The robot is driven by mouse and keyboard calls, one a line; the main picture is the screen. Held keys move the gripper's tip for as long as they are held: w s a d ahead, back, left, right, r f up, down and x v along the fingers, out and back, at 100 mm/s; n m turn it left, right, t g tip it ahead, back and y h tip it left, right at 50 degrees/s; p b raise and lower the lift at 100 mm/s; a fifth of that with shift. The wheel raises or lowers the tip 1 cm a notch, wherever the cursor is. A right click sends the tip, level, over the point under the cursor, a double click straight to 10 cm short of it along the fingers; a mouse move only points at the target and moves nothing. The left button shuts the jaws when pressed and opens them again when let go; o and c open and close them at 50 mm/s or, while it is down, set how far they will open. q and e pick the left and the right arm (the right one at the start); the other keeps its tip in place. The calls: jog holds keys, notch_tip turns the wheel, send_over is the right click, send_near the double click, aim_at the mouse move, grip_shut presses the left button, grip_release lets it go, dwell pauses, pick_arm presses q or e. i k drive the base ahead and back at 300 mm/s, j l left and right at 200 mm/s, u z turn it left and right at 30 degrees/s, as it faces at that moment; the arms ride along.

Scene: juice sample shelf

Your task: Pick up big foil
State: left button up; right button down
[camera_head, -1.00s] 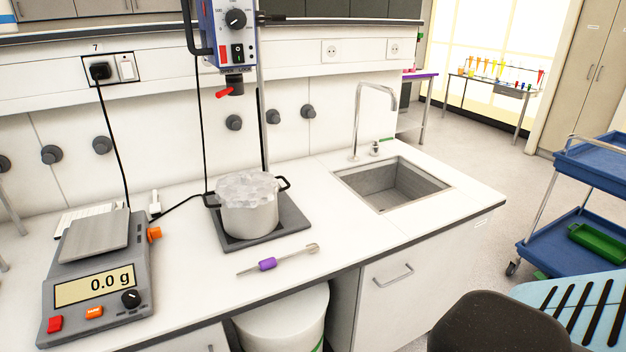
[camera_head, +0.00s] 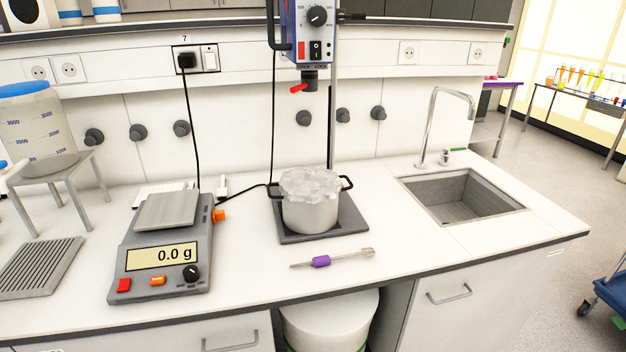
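A pot (camera_head: 310,214) with two dark handles stands on a dark square plate (camera_head: 288,238) under the stirrer. Crumpled, shiny, whitish material (camera_head: 309,183) covers its top; it looks like foil, but I cannot be sure, and it hides the pot's inside. I see no other thing that looks like foil. Neither of my grippers is in view.
A scale (camera_head: 160,258) reading 0.0 g stands left of the pot. A purple-handled tool (camera_head: 321,261) lies in front of it. The overhead stirrer (camera_head: 316,30) hangs above. A sink (camera_head: 465,196) is at the right. A jug (camera_head: 38,125) on a stand is at the left.

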aim_at(314, 183)
jog(key=l+u, duration=0.4)
jog(key=i+l+u, duration=0.1)
jog(key=l+u, duration=0.2)
jog(key=u, duration=0.15)
jog(key=l+u, duration=0.1)
jog(key=l, duration=0.35)
jog(key=k+l+u, duration=0.15)
jog(key=l, duration=0.25)
jog(key=k+l, duration=0.1)
jog(key=l, duration=0.6)
jog(key=k+l, duration=0.1)
jog(key=l, duration=0.6)
